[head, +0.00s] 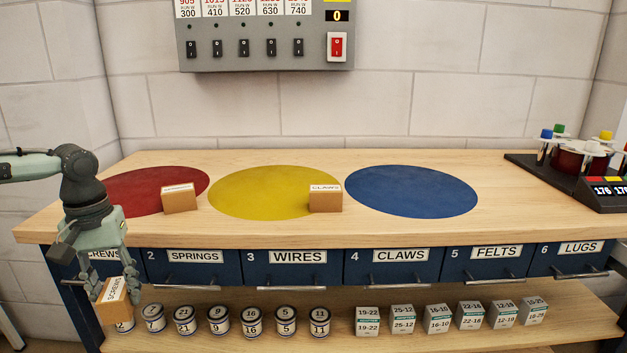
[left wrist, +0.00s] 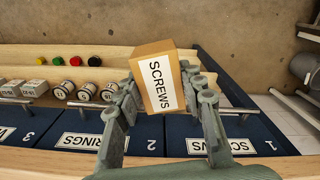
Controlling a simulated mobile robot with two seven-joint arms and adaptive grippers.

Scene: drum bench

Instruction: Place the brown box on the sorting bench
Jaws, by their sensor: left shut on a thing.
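A brown box labelled SCREWS (head: 113,292) is held in my left gripper (head: 112,272), in front of the drawer fronts at the left end of the bench and below its top. In the left wrist view the same box (left wrist: 157,80) sits between the fingers (left wrist: 160,98), tilted, its label facing the camera. The sorting bench (head: 330,232) has red (head: 140,190), yellow (head: 262,193) and blue (head: 410,192) ovals on its top. Another brown box (head: 180,200) stands at the red oval's right edge. A brown box labelled CLAWS (head: 325,200) stands at the yellow oval's right edge. My right gripper is not seen.
Labelled blue drawers (head: 292,267) with protruding handles line the bench front. The lower shelf (head: 400,338) holds several cans (head: 251,322) and small white boxes (head: 470,315). A dark device with coloured caps (head: 580,165) stands at the right end. A switch panel (head: 265,40) hangs above. The blue oval is clear.

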